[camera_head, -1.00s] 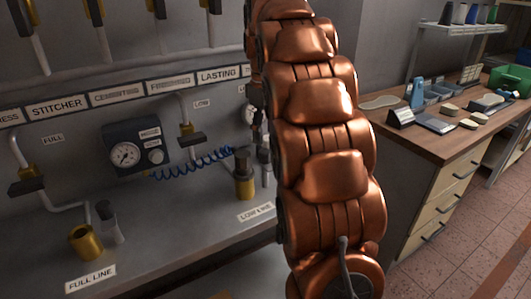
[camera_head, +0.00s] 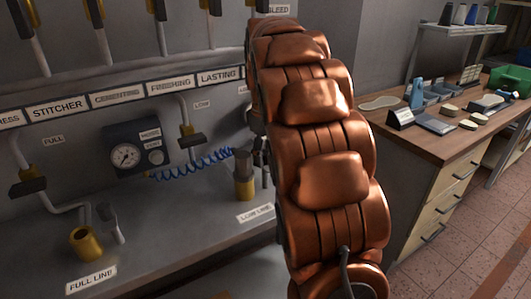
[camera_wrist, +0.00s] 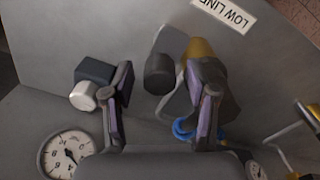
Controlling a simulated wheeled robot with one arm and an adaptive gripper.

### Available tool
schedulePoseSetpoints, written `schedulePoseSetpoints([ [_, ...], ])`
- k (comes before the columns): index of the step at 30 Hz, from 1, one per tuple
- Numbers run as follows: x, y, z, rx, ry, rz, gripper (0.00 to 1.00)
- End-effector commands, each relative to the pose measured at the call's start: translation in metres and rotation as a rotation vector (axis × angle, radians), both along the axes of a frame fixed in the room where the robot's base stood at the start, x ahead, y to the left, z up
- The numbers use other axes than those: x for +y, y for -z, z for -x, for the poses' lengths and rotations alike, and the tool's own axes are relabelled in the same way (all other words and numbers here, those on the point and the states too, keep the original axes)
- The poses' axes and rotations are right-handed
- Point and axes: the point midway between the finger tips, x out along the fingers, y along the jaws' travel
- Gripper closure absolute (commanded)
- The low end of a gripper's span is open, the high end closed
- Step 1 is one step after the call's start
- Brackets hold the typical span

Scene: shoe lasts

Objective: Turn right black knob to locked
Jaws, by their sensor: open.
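A black cylindrical knob (camera_wrist: 159,73) shows in the wrist view, beside a brass fitting (camera_wrist: 200,48) near the upside-down LOW LINE label (camera_wrist: 226,14). My gripper (camera_wrist: 163,95) is open. Its two purple-padded fingers stand apart, with the knob seen between and slightly beyond them. I cannot tell whether either finger touches it. In the head view the brass LOW LINE fitting (camera_head: 244,188) stands just left of my arm. My arm hides most of my gripper and the area to its right there.
A dark block with a white knob (camera_wrist: 84,95) sits outside the left finger in the wrist view, near a gauge (camera_wrist: 66,154). A blue coiled hose (camera_head: 195,164) runs to the fittings. A FULL LINE fitting (camera_head: 86,243) stands at left, and a workbench (camera_head: 440,125) at right.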

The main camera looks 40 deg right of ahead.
Motion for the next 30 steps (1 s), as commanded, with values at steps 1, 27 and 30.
schedulePoseSetpoints([
  [1,0.0,0.0,0.0,0.0,0.0,0.0,0.42],
  [27,0.0004,0.0,-0.0001,0.001,0.026,-0.001,1.0],
  [30,0.0004,0.0,-0.0003,0.001,0.062,-0.001,1.0],
])
